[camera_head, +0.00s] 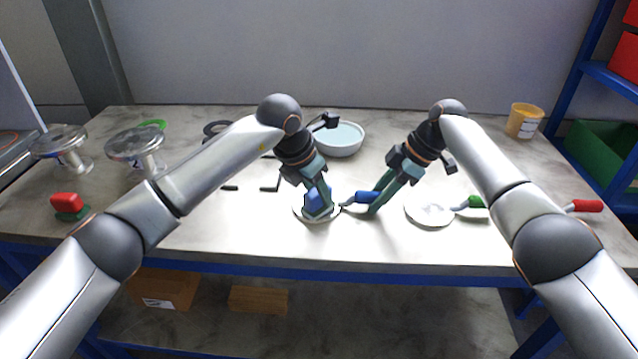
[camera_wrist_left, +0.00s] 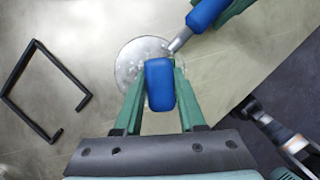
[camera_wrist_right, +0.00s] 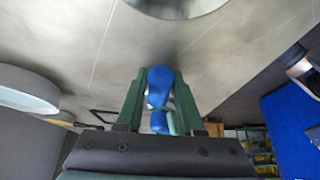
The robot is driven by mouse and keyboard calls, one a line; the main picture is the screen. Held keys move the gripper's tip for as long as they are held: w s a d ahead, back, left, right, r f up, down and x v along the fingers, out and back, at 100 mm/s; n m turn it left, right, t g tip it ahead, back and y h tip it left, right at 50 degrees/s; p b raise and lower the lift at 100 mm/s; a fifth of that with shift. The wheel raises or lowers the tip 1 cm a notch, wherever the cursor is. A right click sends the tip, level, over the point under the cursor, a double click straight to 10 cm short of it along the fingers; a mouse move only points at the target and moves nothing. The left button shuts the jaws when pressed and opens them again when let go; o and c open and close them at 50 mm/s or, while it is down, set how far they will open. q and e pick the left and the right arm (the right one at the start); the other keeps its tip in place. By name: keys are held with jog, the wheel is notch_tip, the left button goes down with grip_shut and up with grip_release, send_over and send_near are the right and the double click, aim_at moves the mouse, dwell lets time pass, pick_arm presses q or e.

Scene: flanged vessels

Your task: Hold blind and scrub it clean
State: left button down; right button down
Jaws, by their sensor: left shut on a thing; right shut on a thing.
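The blind is a round pale disc (camera_head: 300,210) with a metal shank and a blue handle (camera_head: 366,197), low over the table's front middle. My right gripper (camera_head: 376,208) is shut on the blue handle, which also shows between its fingers in the right wrist view (camera_wrist_right: 160,78). My left gripper (camera_head: 318,208) is shut on a blue scrubber block (camera_wrist_left: 160,85). The scrubber is over the disc (camera_wrist_left: 130,62) and covers part of it. I cannot tell if its underside touches the disc, nor whether the disc rests on the table.
A second disc (camera_head: 430,211) with a green handle (camera_head: 475,202) lies at right, beside a red handle (camera_head: 586,206). A red scrubber (camera_head: 67,203) and flanged vessels (camera_head: 135,142) stand left. A bowl (camera_head: 340,140) and yellow cup (camera_head: 524,121) are behind. A black bent rod (camera_wrist_left: 62,72) lies nearby.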

pick_arm(q)
jog(key=shift+s, duration=0.8)
jog(key=shift+a, duration=0.4)
jog(key=shift+w, duration=3.8)
jog(key=shift+s+f, duration=0.1)
jog(key=shift+s, duration=3.55)
jog(key=shift+s+r, duration=0.2)
jog(key=shift+r, duration=3.95)
